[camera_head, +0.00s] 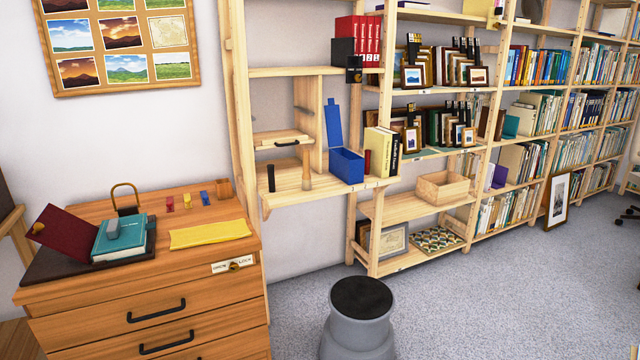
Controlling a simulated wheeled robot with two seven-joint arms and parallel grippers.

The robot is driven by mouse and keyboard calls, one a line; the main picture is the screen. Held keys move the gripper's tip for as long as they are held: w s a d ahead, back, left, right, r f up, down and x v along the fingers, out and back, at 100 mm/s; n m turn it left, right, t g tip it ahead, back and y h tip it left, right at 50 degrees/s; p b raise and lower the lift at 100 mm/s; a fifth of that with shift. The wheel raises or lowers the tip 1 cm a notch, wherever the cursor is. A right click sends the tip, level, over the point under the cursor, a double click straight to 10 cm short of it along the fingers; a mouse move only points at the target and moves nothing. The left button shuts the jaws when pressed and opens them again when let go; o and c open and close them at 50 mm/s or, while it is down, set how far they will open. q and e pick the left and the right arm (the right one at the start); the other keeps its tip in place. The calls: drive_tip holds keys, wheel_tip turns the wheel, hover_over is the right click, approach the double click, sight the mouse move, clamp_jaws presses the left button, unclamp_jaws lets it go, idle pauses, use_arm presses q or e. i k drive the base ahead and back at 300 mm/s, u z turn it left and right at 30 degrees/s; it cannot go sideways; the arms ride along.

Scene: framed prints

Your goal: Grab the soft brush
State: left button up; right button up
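No thing in view is clearly a soft brush. On the desk-height shelf board, a slim pale upright piece (306,172) stands between a short black upright stick (271,178) and an open blue box (346,165). The pale piece and the black stick are too small to tell whether either is a brush. Neither of my grippers is in the head view.
A wooden drawer cabinet (150,285) stands at the left; on it are a teal book (125,240) with a grey block on top, a yellow cloth (210,232) and a padlock (126,198). A grey step stool (358,325) stands on open carpet. Shelves line the wall.

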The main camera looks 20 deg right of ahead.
sight(307, 185)
drive_tip(key=z, duration=0.75)
drive_tip(key=i, duration=1.8)
drive_tip(key=u, duration=0.95)
drive_tip(key=i, duration=0.45)
drive_tip(key=u, duration=0.55)
